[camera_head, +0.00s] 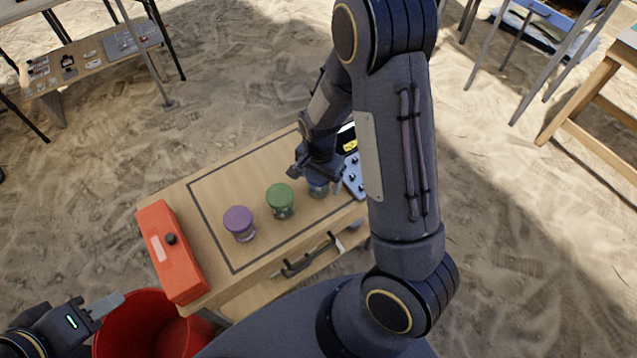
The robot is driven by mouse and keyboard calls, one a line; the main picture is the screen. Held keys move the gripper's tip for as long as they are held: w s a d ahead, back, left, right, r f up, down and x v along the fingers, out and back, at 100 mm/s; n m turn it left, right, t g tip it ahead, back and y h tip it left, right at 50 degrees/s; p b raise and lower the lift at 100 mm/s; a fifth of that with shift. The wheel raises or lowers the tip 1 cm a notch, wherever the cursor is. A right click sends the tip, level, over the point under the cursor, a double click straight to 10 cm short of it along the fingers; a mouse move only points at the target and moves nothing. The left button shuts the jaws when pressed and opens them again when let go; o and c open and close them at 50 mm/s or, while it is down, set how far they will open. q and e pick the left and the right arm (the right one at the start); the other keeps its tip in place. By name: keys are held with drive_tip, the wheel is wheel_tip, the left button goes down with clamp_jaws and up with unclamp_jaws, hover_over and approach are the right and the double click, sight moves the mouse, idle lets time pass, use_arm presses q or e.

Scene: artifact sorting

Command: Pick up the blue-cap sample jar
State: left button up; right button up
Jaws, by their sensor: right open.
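The blue-cap sample jar (318,192) stands on the small wooden table, to the right of the green-cap jar (280,200). Its upper part is largely hidden by my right gripper (318,180). That gripper points down, is open, and has its fingers at or around the jar's cap; I cannot tell whether they touch it. A purple-cap jar (239,223) stands further left. My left gripper (98,308) is at the lower left beside the red bin, away from the jars; its jaw opening is unclear.
A red-orange box (171,252) sits on the wooden table's (220,183) left end. A blue-grey tray (356,176) lies right of the jars, partly behind my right arm. A red bin (128,305) stands on the sand below left. Other tables stand further back.

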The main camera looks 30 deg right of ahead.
drive_tip(key=shift+f, duration=0.65)
drive_tip(key=c, duration=1.1)
drive_tip(key=shift+r, duration=0.15)
